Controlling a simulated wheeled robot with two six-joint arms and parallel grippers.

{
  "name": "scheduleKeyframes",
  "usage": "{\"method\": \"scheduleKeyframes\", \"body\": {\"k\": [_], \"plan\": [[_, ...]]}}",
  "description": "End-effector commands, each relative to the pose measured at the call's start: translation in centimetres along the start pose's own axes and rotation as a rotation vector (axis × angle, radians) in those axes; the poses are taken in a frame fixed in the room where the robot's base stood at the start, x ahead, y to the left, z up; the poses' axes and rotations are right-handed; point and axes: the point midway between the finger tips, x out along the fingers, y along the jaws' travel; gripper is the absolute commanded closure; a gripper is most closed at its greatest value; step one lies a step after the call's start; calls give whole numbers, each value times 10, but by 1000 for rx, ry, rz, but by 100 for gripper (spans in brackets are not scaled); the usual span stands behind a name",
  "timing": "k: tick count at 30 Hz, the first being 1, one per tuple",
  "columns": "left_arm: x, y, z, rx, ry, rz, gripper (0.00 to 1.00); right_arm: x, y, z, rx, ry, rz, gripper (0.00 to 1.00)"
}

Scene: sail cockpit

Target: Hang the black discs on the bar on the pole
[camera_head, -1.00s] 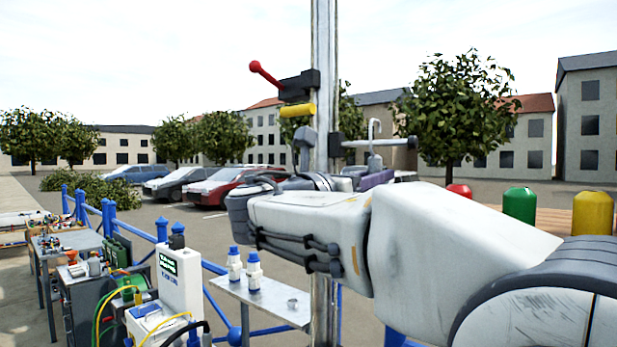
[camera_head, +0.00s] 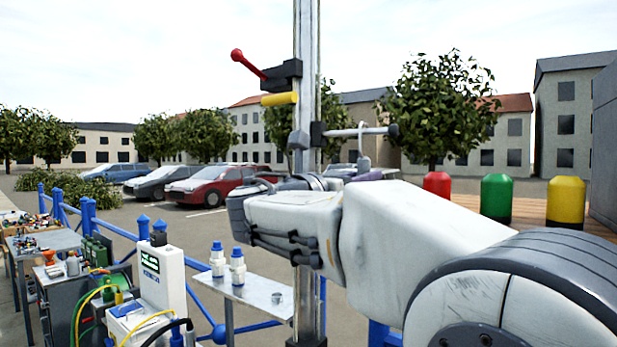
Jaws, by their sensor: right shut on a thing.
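The bar (camera_head: 350,132) sticks out to the right from the upright pole (camera_head: 307,90) and has a dark end cap. A thin grey hook (camera_head: 363,148) stands upright at the bar, its curved top a little above it; I cannot tell whether they touch. A dark purplish piece (camera_head: 378,174) shows below the hook, partly hidden. My right gripper (camera_head: 325,182) is beside the pole, below the bar, mostly hidden behind my own wrist. It is shut on the hooked thing. I cannot make out the black discs clearly. My left gripper is not in view.
A red-knobbed lever (camera_head: 250,65) and a yellow handle (camera_head: 280,99) sit on the pole above the bar. A small shelf (camera_head: 255,295) with blue-capped bottles stands lower left. Red, green and yellow bollard-like shapes (camera_head: 497,198) stand at right.

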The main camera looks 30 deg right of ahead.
Motion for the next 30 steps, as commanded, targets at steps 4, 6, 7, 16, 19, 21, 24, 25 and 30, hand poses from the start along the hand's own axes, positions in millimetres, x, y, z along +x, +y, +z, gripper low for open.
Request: {"method": "scheduleKeyframes", "body": {"k": [4,6,7,16,19,21,24,25,30], "plan": [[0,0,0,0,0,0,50,0,0,1,1,-1,0,52],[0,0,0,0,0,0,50,0,0,0,1,-1,0,36],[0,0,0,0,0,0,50,0,0,0,1,-1,0,36],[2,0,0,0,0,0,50,-3,0,-1,1,0,1,36],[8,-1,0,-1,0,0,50,-13,1,-2,3,-1,4,36],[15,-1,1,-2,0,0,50,-25,1,-3,4,-1,6,36],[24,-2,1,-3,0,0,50,-46,2,-4,3,-1,8,36],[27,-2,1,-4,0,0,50,-52,2,-4,4,-1,8,36],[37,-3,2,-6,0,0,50,-83,1,-3,2,0,6,36]]}}
